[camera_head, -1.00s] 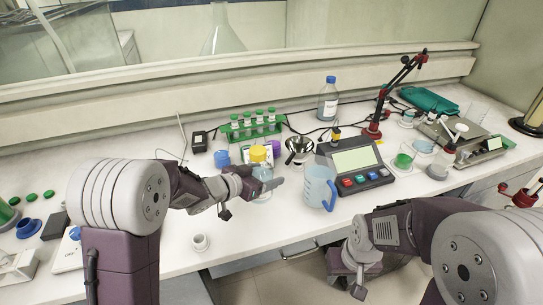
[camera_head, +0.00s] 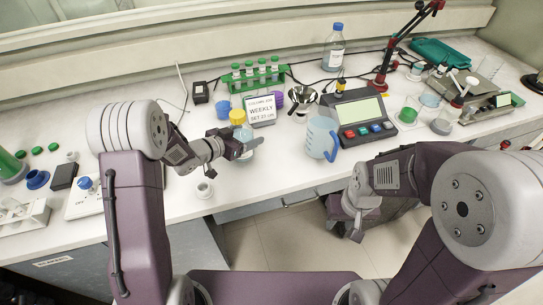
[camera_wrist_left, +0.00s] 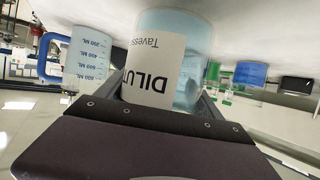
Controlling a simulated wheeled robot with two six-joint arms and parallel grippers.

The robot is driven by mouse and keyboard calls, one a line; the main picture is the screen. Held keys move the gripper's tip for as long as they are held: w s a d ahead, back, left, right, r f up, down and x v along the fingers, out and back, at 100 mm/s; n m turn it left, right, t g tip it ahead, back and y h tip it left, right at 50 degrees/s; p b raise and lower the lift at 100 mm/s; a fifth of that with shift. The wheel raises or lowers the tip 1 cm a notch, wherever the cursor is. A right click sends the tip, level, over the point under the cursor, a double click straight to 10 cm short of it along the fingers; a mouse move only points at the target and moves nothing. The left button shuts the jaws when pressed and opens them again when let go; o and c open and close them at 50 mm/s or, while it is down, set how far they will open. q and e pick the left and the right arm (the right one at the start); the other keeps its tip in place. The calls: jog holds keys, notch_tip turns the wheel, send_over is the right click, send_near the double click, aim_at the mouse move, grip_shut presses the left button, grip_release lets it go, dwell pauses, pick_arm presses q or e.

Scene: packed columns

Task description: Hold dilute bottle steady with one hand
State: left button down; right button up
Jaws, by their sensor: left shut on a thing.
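The dilute bottle (camera_head: 244,133) has a yellow cap (camera_head: 237,116) and a clear, pale blue body. Its white label with "DILU" and more hidden lettering shows upside down in the left wrist view (camera_wrist_left: 152,72). My left gripper (camera_head: 244,146) is shut around the bottle's body at the middle of the bench, hiding part of it. I cannot tell whether the bottle's base touches the bench. My right gripper (camera_head: 350,222) hangs low in front of the bench edge, away from the bottle; its fingers are too unclear to judge.
A sign reading "WEEKLY" (camera_head: 260,109) stands just behind the bottle. A blue-handled measuring jug (camera_head: 320,138) stands to the right, beside a control box (camera_head: 359,115). A green tube rack (camera_head: 257,76) is behind. A small white cup (camera_head: 205,190) sits in front-left.

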pick_arm(q)
notch_tip(320, 180, up, 2)
jog(key=w+a+n+t+y, duration=0.2)
jog(key=w+a+n+y, duration=0.1)
jog(key=s+d+r+b, duration=0.1)
jog(key=s+d+r, duration=0.15)
jog(key=d, duration=0.55)
jog(key=s+d+r+m+h+b, duration=0.1)
jog(key=s+d+r, duration=0.1)
jog(key=s+d, duration=0.35)
jog(key=s+d+r, duration=0.1)
jog(key=d+r, duration=0.2)
jog(key=d, duration=0.7)
jog(key=b, duration=0.1)
send_over(277, 154)
notch_tip(277, 154, down, 11)
jog(key=shift+r, duration=0.2)
jog(key=shift+f, duration=0.45)
